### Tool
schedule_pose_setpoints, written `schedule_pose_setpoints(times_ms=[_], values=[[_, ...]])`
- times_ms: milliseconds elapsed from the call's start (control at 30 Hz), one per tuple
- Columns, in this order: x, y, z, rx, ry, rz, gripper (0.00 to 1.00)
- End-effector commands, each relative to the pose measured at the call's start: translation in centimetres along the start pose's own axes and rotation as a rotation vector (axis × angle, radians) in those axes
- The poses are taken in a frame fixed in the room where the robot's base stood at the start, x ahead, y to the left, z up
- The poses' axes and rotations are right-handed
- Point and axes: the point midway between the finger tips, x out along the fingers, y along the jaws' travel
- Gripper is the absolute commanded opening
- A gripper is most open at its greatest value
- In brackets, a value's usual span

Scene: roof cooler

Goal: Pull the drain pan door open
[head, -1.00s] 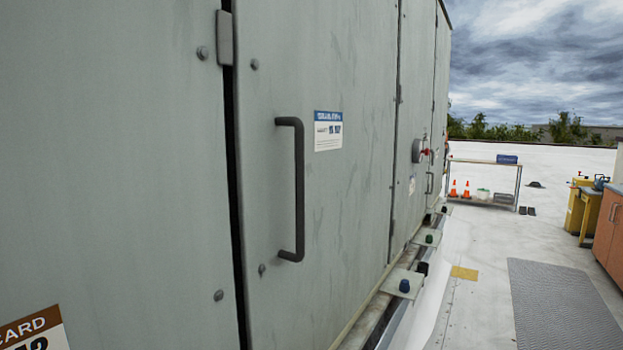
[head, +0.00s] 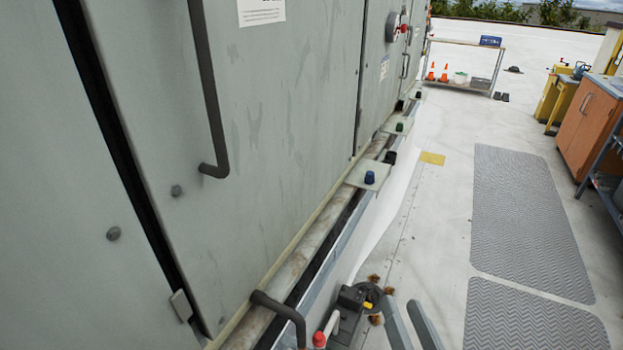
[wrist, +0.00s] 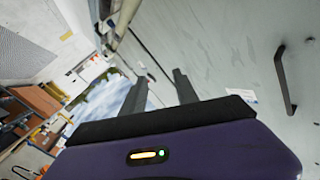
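A grey-green panel door (head: 270,110) of the roof unit fills the middle of the head view, flush with its neighbours. A long dark bar handle (head: 212,100) is fixed on it; its top is out of frame. The handle also shows at the right of the wrist view (wrist: 282,80). Lower down, a dark curved bar (head: 282,303) sticks out at the unit's base rail. No label legible here says which part is the drain pan door. My gripper (wrist: 158,80) is open and empty, its two fingers apart. Its fingertips show low in the head view (head: 402,303), right of the curved bar and apart from it.
A dark fitting with a yellow part (head: 352,300) and a red-capped item (head: 320,340) stand near the base. Brackets with dark knobs (head: 369,178) jut from the rail. Grey mats (head: 530,215) lie on open roof to the right; an orange cabinet (head: 587,125) stands beyond.

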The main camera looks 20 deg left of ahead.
Motion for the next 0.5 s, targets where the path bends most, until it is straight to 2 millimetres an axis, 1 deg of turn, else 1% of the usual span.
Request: schedule_pose_setpoints(times_ms=[33,100,167,200,267,333,367,400,467,500], values=[[1.9,-1.8,-1.9,-0.008,0.006,-0.056,0.36],[3.9,-4.2,-3.9,-0.018,-0.001,-0.129,0.36],[5.5,-6.4,-5.5,-0.032,-0.01,-0.192,0.36],[6.4,-7.9,-6.7,-0.043,-0.016,-0.235,0.36],[7.5,-10.3,-8.4,-0.064,-0.025,-0.298,0.36],[8.6,-13.1,-10.5,-0.094,-0.038,-0.372,0.36],[8.9,-14.3,-11.3,-0.11,-0.045,-0.402,0.36],[9.3,-16.0,-12.5,-0.131,-0.054,-0.444,0.36],[9.7,-18.4,-14.1,-0.168,-0.068,-0.504,0.36],[9.8,-20.1,-15.2,-0.195,-0.077,-0.543,0.36]])
